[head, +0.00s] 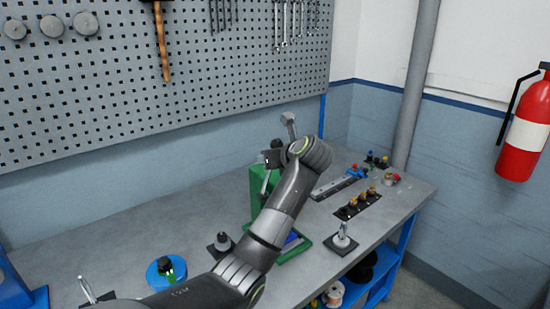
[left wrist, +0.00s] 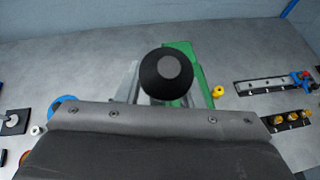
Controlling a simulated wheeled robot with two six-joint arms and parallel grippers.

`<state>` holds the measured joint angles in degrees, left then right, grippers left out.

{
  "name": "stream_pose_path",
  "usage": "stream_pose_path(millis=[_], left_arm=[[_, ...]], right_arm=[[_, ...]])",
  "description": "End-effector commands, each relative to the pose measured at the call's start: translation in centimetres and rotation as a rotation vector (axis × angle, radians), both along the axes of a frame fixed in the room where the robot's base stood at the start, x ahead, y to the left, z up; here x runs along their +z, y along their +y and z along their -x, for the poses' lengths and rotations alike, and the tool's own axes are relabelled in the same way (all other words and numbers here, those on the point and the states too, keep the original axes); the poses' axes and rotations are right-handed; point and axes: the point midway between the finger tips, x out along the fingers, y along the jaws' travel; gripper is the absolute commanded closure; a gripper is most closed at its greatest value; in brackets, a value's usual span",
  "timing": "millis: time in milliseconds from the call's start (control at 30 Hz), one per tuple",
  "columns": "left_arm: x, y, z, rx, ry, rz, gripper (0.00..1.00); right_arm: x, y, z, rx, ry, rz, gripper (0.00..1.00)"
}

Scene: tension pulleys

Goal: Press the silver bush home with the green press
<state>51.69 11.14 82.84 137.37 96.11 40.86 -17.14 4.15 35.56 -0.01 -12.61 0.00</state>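The green press (head: 257,190) stands on the bench behind my left arm, which hides much of it. It also shows in the left wrist view (left wrist: 196,88), seen from above. A round black knob (left wrist: 166,76) is close in front of my left wrist camera, over the press. My left gripper (head: 273,160) is at the upper part of the press. The knob and wrist cover its fingertips, so I cannot tell whether they grip the knob. I cannot pick out the silver bush for sure. My right gripper is not in view.
A silver pin on a dark base (head: 342,240) stands right of the press. A black strip with yellow-topped parts (head: 357,203) and a grey rail (head: 336,187) lie behind. A blue round holder (head: 166,273) and a dark block (head: 221,244) are at left. A pegboard (head: 150,90) backs the bench.

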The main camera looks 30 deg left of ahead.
Motion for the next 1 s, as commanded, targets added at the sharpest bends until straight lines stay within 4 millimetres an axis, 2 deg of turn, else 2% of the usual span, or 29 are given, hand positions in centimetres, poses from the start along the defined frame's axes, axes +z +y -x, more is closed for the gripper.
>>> stream_pose_path(millis=[233, 700, 833, 1000], left_arm=[[0.9, -2.2, 1.2, -0.003, -0.007, 0.002, 0.66], [5.9, -10.7, 6.4, -0.003, -0.005, 0.002, 0.66], [6.8, -12.2, 7.3, -0.002, -0.002, 0.001, 0.66], [7.5, -13.1, 8.0, 0.000, -0.001, 0.002, 0.66]], right_arm=[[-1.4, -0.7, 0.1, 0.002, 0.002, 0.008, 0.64], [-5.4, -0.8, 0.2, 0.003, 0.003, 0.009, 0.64], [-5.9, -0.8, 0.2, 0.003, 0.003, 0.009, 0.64], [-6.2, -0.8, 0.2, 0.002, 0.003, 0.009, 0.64]])
